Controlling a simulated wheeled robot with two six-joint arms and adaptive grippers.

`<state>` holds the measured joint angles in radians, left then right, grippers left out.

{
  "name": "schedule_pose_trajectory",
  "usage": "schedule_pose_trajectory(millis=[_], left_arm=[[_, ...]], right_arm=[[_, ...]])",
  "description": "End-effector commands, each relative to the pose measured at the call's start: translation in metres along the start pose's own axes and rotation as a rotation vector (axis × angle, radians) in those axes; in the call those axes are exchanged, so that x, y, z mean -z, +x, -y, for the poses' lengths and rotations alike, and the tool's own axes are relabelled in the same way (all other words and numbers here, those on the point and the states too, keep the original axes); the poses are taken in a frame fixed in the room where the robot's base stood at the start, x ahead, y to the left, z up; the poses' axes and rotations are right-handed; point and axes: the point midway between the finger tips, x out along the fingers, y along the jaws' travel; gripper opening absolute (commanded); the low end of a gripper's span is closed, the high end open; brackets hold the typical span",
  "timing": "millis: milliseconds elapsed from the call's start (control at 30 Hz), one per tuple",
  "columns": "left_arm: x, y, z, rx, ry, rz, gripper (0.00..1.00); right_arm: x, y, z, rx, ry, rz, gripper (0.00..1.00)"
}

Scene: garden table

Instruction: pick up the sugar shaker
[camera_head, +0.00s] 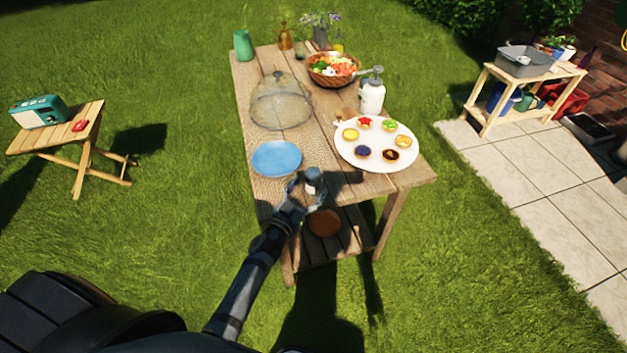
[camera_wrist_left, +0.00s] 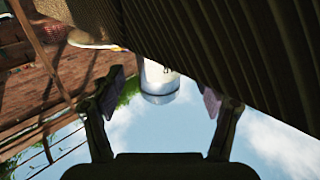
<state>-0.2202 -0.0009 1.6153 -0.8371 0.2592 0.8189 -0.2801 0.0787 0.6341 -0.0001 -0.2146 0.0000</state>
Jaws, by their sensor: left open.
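The sugar shaker (camera_head: 313,174) is a small pale thing with a light top at the near end of the wooden table, beside the blue plate. My left gripper (camera_head: 308,186) is at it and partly hides it. In the left wrist view the shaker (camera_wrist_left: 160,82) shows as a pale cylinder with a dark band, between the two spread fingers of my left gripper (camera_wrist_left: 161,97). Gaps show on both sides of it, so the fingers look open and apart from it. My right gripper is not in view.
A lower shelf (camera_head: 350,235) holds a round brown thing (camera_head: 324,223).

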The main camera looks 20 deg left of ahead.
Motion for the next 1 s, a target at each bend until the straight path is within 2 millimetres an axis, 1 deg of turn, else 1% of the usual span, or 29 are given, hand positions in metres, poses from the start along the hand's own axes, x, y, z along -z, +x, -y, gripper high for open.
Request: schedule_pose_trajectory(millis=[33, 100, 167, 300, 433, 900, 1000], left_arm=[[0.005, 0.010, -0.001, 0.000, -0.001, -0.003, 0.75], [0.002, 0.021, -0.001, 0.001, -0.001, -0.001, 0.75], [0.002, 0.027, -0.001, 0.001, 0.000, 0.000, 0.75], [0.002, 0.031, -0.001, 0.000, 0.000, 0.000, 0.75], [0.002, 0.030, -0.001, 0.000, 0.000, 0.000, 0.75], [0.002, 0.030, -0.001, 0.000, 0.000, 0.000, 0.11], [0.002, 0.030, -0.001, 0.000, 0.000, -0.001, 0.10]], right_arm=[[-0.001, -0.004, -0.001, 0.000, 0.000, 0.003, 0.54], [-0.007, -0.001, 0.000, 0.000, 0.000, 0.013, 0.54], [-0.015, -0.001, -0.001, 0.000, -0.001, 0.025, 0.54], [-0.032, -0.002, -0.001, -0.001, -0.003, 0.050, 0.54], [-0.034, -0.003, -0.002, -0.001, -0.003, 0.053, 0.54], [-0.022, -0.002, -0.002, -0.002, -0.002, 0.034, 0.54], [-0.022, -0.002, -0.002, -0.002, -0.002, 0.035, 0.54]])
